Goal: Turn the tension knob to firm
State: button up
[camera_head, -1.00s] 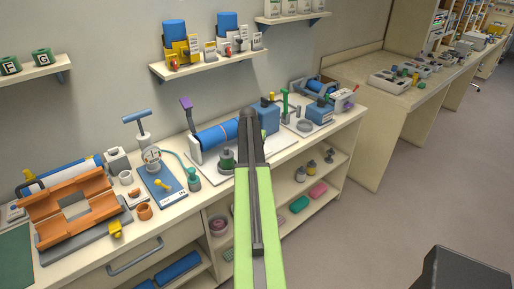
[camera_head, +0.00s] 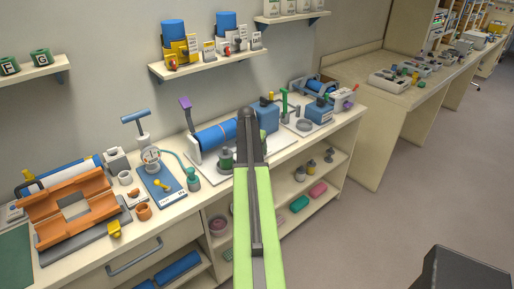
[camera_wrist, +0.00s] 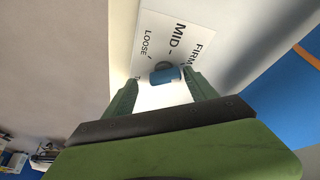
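The tension knob (camera_wrist: 165,74) is a small blue piece in the wrist view. It stands on a white label card (camera_wrist: 152,36) printed FIRM, MID and LOOSE. The knob lies between the tips of my gripper (camera_wrist: 160,84), whose two green fingers are spread with visible gaps to it. I cannot tell which mark the knob points at. In the head view my arm (camera_head: 250,185) reaches over the counter and hides the knob and most of the gripper.
The counter (camera_head: 75,258) holds a blue roll (camera_head: 215,137), a blue board with a gauge (camera_head: 160,187) and an orange tray (camera_head: 48,214). Shelves (camera_head: 210,68) hang above it. Open floor (camera_head: 400,215) lies to the right.

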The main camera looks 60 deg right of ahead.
jog(key=shift+w, duration=0.15)
jog(key=shift+a+r+p, duration=0.2)
jog(key=shift+r+p, duration=0.3)
jog(key=p+v, duration=1.5)
jog(key=v, duration=0.1)
jog(key=shift+a+r, duration=0.15)
